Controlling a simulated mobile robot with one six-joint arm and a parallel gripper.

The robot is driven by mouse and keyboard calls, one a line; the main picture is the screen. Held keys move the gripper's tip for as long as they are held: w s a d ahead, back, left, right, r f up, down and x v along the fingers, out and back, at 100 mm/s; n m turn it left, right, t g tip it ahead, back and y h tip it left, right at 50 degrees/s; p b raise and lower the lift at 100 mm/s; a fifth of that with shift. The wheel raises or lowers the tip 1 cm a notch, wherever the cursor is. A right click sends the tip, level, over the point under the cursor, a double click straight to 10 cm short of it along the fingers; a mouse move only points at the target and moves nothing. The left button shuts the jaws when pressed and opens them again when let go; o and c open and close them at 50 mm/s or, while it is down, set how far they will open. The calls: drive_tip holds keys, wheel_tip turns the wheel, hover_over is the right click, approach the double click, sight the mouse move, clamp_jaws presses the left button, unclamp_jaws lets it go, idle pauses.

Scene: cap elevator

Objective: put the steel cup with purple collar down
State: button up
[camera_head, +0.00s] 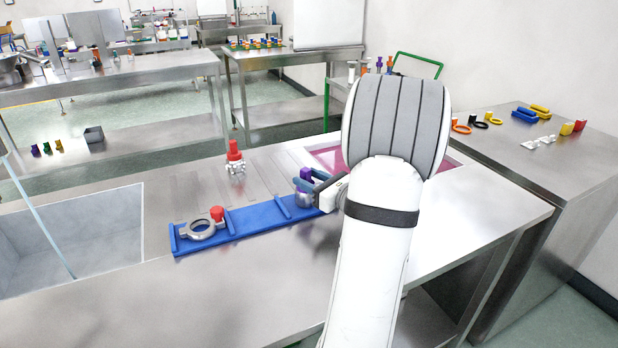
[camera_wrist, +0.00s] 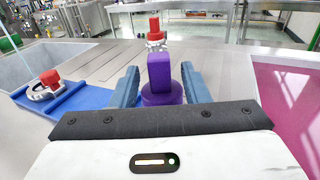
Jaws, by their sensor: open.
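The steel cup with purple collar (camera_head: 302,199) stands on the right part of the blue tray (camera_head: 238,231), partly hidden by my gripper (camera_head: 318,183). In the wrist view its purple top and collar (camera_wrist: 161,82) sit between the two blue-grey fingers of my gripper (camera_wrist: 160,87). The fingers are open, one on each side, with a visible gap at the left finger. The right finger is close to the purple part, and I cannot tell if it touches. The cup's steel body is mostly hidden in the wrist view.
A grey ring clamp with a red knob (camera_head: 203,231) lies at the tray's left end. A red-topped steel piece (camera_head: 235,158) stands behind the tray. A sink (camera_head: 75,235) is at left, a pink-floored recess (camera_head: 330,157) behind my arm. The front counter is clear.

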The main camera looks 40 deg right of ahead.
drive_tip(key=s, duration=0.3)
drive_tip(key=s+d, duration=0.1)
drive_tip(key=s, duration=0.7)
drive_tip(key=shift+d, duration=0.35)
